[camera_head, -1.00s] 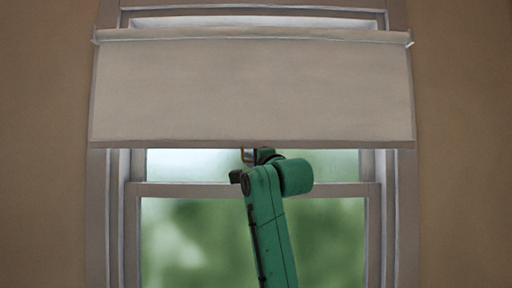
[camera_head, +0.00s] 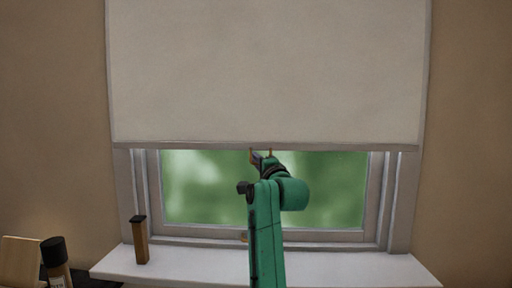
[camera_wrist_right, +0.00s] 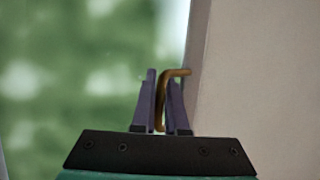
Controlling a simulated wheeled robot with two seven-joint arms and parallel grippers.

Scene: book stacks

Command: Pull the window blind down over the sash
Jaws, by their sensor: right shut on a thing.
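The beige window blind (camera_head: 265,75) hangs from above the top of the head view. Its hem (camera_head: 265,146) crosses the window, and the lower glass of the sash (camera_head: 205,190) shows below it. My right gripper (camera_head: 262,153) is at the middle of the hem. In the wrist view my right gripper (camera_wrist_right: 162,105) is shut on the brass pull (camera_wrist_right: 159,98), a bent rod running to the blind's edge. The blind (camera_wrist_right: 260,75) fills the right of that view. My left gripper is not in view.
A white sill (camera_head: 190,264) runs below the window. A brown post-like object with a dark top (camera_head: 140,240) stands on its left. A dark-capped bottle (camera_head: 56,262) and a tan board (camera_head: 18,258) are at lower left.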

